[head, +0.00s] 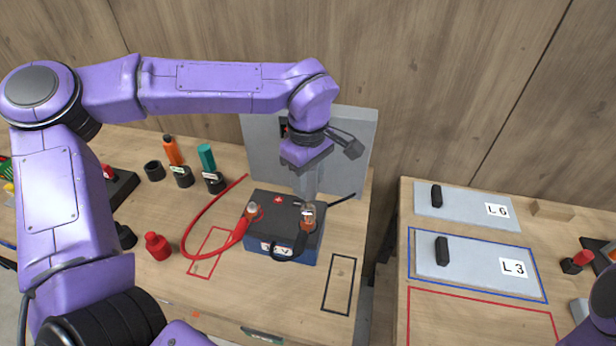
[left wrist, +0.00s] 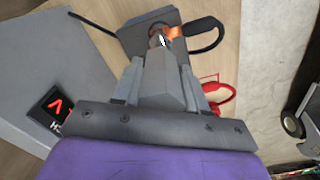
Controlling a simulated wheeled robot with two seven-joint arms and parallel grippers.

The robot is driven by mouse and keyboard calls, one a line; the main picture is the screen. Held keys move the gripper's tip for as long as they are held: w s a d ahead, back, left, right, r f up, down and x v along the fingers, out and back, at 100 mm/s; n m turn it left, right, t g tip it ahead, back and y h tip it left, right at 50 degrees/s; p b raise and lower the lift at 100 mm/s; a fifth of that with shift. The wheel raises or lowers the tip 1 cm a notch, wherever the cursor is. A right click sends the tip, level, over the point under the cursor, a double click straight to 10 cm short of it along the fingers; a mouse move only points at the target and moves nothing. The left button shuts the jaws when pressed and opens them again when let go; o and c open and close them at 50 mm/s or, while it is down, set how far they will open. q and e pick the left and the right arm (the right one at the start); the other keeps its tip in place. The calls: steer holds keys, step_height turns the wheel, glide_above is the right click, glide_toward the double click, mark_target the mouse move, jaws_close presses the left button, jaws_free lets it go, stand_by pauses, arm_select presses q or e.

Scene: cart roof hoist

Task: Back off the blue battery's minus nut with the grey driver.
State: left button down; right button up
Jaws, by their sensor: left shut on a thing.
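The blue battery (head: 281,256) with its dark top stands on the left table. A red cable clamp (head: 250,209) sits on its left post. A black cable (head: 284,252) runs to its right post, where a copper-coloured end (head: 308,222) shows. My left gripper (head: 305,176) is above that right post and shut on the grey driver (left wrist: 166,85). The driver points down, its tip at or just over the copper-coloured part (left wrist: 172,33) in the left wrist view; I cannot tell whether it is seated on the nut. My right gripper is out of view.
A grey panel (head: 258,150) stands behind the battery. Orange (head: 172,150) and teal (head: 206,157) drivers stand in holders at the left; another holder (head: 154,171) is empty. A red cap (head: 157,246) lies nearby. The right table holds grey plates L6 (head: 465,203) and L3 (head: 475,266).

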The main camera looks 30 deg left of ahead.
arm_select(q)
steer(key=shift+r+p, duration=0.45)
steer(key=shift+r, duration=3.15)
steer(key=shift+f, duration=0.1)
